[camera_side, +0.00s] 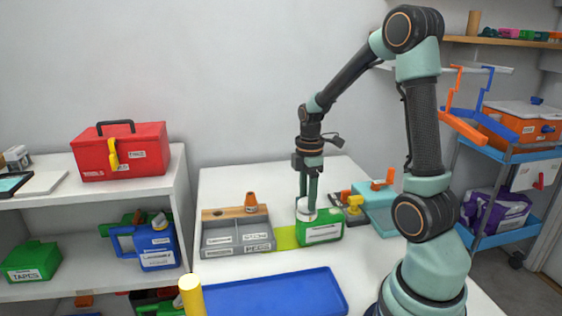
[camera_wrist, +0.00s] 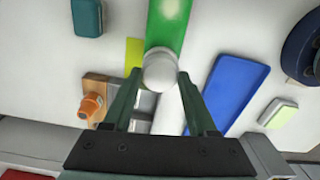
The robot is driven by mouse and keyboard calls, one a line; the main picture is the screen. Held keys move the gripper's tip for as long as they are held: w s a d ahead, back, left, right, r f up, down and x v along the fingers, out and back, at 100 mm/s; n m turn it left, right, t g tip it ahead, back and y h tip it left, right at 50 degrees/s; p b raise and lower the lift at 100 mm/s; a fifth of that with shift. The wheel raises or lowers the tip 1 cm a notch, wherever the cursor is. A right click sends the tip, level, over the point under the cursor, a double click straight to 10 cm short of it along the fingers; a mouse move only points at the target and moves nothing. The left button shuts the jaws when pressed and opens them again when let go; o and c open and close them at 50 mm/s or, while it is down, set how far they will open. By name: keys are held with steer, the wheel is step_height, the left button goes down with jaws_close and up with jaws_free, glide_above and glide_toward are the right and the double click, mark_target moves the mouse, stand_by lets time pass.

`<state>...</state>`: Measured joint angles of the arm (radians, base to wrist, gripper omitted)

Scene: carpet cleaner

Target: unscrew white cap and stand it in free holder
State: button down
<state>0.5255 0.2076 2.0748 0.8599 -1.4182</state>
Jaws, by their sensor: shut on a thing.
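The white cap (camera_side: 306,213) sits at the top left of the green container (camera_side: 322,232), which has a white label. My gripper (camera_side: 308,203) points down with its fingers shut on the cap's sides. In the wrist view the round cap (camera_wrist: 160,70) lies between the two fingertips (camera_wrist: 159,80), with the green container (camera_wrist: 168,25) beyond it. I cannot tell whether the cap is still threaded on. A wooden strip (camera_side: 222,213) at the back of a grey tray holds an orange cap (camera_side: 250,202); any free holder there is not clear.
The grey tray (camera_side: 235,243) has labelled compartments and stands left of the container. A blue tray (camera_side: 285,295) lies in front. A yellow-green mat (camera_side: 286,238) lies between grey tray and container. A teal box (camera_side: 375,208) stands to the right. White table is bare behind.

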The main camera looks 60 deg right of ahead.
steer(key=shift+r, duration=0.45)
steer(key=shift+r, duration=0.9)
steer(key=shift+r, duration=0.2)
step_height(320, 180, up, 5)
steer(key=shift+f, duration=0.1)
steer(key=w+a+f, duration=0.2)
steer(key=w, duration=0.6)
steer(key=w+a+f, duration=0.2)
steer(key=w, duration=0.7)
steer(key=w+a+f, duration=0.3)
steer(key=w, duration=0.6)
steer(key=shift+f, duration=0.1)
steer(key=shift+m, duration=0.7)
steer(key=shift+s+f, duration=0.1)
steer(key=shift+f, duration=2.7)
